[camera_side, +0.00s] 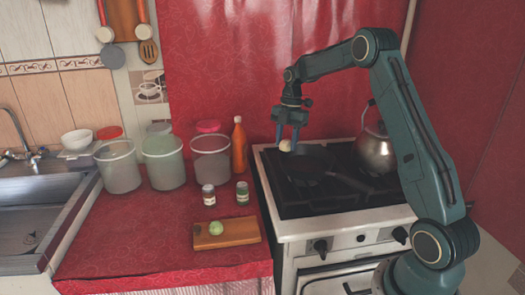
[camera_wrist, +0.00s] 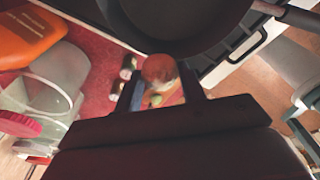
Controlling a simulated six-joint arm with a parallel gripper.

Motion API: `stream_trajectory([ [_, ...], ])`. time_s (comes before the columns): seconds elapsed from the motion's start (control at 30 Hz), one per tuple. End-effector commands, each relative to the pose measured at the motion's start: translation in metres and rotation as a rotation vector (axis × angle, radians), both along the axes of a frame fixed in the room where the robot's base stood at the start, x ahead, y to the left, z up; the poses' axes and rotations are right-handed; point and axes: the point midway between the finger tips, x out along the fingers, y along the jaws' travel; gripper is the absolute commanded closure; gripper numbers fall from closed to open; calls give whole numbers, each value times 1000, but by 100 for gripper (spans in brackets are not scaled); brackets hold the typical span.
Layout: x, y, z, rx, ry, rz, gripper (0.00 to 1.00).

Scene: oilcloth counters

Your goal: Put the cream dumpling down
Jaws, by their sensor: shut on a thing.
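My gripper (camera_side: 286,141) points down over the left part of the stove and is shut on the cream dumpling (camera_side: 284,147). The dumpling is small and round and shows between the two fingertips. In the wrist view the dumpling (camera_wrist: 158,70) sits between the fingers, looking reddish-brown on top and pale below. It is held up, just beside the rim of a dark pan (camera_wrist: 180,25) as seen from the wrist. The pan (camera_side: 309,161) is on the stove below the gripper in the side view. Its exact height above the pan cannot be told.
A pale green dumpling (camera_side: 216,228) lies on a wooden board (camera_side: 245,231) on the red counter. Two small jars (camera_side: 208,195) stand behind it. Clear bins (camera_side: 118,172) and an orange bottle (camera_side: 239,150) line the wall. A kettle (camera_side: 374,152) stands at the stove's back right.

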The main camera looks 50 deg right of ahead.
Motion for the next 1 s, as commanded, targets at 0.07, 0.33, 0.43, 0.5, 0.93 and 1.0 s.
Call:
stream_trajectory([
  [0.07, -6, -20, -2, 1, 1, -4, 66],
  [0.33, -16, -47, -4, 1, 0, 0, 66],
  [0.43, -16, -48, -4, 1, 0, 1, 66],
  [0.5, -16, -48, -6, 2, 1, 1, 66],
  [0.93, -15, -47, -44, 2, 1, 1, 66],
  [1.0, -15, -47, -45, 1, 0, 1, 66],
])
